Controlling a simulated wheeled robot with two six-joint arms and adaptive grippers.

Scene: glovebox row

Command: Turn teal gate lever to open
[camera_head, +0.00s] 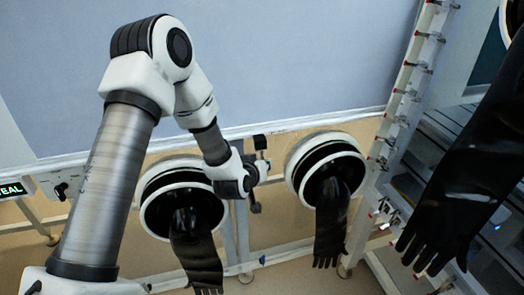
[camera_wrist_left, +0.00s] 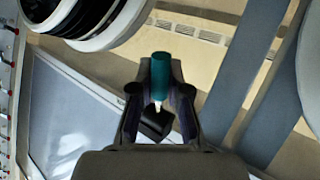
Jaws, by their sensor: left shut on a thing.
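The teal lever (camera_wrist_left: 160,78) shows in the left wrist view as a short teal cylinder with a pale tip at its lower end. My left gripper (camera_wrist_left: 158,95) is shut on it, with a dark finger on each side. In the head view my left gripper (camera_head: 258,170) is at the frame between two round glove ports. No teal shows there, so the lever is hidden by my wrist and gripper. The lever's pivot and its exact angle cannot be made out. My right gripper is not in view.
Black gloves hang from the left port (camera_head: 157,190) and the right port (camera_head: 300,165), close on both sides of my gripper. A large black glove (camera_head: 465,180) hangs at the right by a pale rail (camera_head: 395,120) with red-tipped pegs. A lit sign (camera_head: 13,189) is at far left.

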